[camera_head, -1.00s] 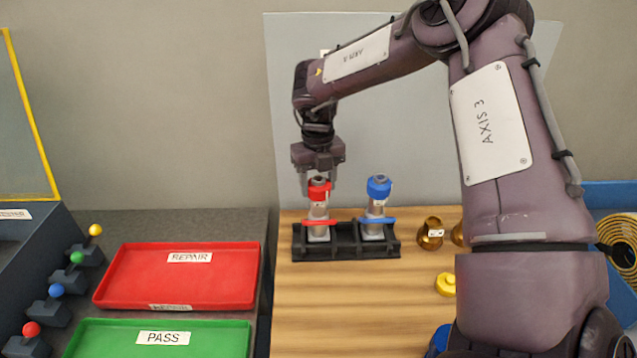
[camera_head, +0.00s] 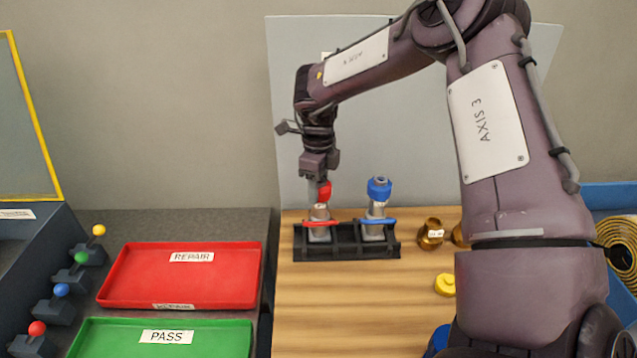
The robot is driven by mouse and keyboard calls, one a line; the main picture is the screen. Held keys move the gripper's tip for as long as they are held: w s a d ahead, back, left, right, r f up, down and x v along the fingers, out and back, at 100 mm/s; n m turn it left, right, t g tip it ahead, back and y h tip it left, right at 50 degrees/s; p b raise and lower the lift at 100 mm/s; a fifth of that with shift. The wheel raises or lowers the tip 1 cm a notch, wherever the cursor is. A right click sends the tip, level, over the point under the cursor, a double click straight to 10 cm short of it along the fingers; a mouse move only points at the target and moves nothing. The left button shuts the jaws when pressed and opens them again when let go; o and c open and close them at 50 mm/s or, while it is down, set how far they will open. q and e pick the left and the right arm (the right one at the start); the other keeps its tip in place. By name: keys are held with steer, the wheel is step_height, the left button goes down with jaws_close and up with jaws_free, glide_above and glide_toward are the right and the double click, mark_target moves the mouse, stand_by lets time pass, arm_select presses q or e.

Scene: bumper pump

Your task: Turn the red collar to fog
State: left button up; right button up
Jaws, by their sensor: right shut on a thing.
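The red collar (camera_head: 325,192) is at the top of the left metal sprayer (camera_head: 319,213). That sprayer stands in a black rack (camera_head: 347,252) on the wooden bench, beside a second one with a blue collar (camera_head: 379,188). My right gripper (camera_head: 319,190) points down from above and is shut on the red collar. A finger hides the collar's left part. I cannot tell how far the collar is turned, nor whether it sits flush on the sprayer. My left gripper is out of view.
A red REPAIR tray (camera_head: 215,291) and a green PASS tray (camera_head: 218,342) are left. My right arm covers the right side. The bench before the rack is clear.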

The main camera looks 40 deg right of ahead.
steer(key=shift+n, duration=0.6)
steer(key=o, duration=1)
step_height(320, 180, up, 8)
steer(key=shift+f+b, duration=0.1)
steer(key=shift+b, duration=0.25)
steer(key=shift+a, duration=0.1)
